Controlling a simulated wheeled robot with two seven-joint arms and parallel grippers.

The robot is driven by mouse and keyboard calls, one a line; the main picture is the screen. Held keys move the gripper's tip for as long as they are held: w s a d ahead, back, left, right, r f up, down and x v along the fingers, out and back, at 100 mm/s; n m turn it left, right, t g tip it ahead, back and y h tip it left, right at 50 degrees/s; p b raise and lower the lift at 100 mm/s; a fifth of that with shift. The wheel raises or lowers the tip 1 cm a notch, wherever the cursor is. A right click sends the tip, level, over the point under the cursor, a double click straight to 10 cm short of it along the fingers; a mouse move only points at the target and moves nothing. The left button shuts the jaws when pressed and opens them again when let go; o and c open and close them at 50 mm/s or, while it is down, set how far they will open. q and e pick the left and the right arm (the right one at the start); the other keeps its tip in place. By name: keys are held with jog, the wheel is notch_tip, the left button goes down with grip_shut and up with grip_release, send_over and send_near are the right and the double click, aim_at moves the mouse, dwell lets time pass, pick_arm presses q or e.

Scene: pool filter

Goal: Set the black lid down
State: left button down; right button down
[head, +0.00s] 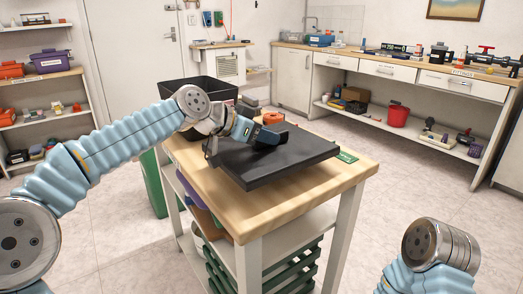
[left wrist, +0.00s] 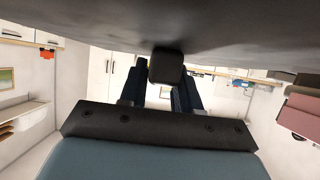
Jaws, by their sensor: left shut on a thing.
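The black lid (head: 285,163) is a flat dark square slab over the wooden top of the cart (head: 340,178). My left gripper (head: 262,134) is shut on the lid's small block-like handle, from above the slab. In the left wrist view the handle (left wrist: 166,66) sits between the two dark fingers, and the lid's dark surface (left wrist: 160,20) fills the top of the picture. The lid looks level and close to the cart top; I cannot tell whether it touches. My right gripper is out of view; only part of that arm shows at the lower right.
A small green label (head: 347,157) lies by the cart's right edge. Bare wood shows in front of the lid. Shelves below hold green crates (head: 290,272). A long workbench (head: 400,68) stands along the back wall.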

aim_at(264, 150)
pick_arm(q)
jog(key=shift+f+b, duration=0.35)
jog(key=shift+f, duration=1.7)
jog(key=shift+f, duration=0.2)
jog(key=c, duration=0.8)
grip_release()
jog(key=shift+r, duration=0.1)
jog(key=shift+r, duration=0.15)
jog(key=b+v, duration=0.1)
jog(key=v, duration=1.1)
jog(key=shift+a+b, duration=0.15)
jog(key=shift+b, duration=0.2)
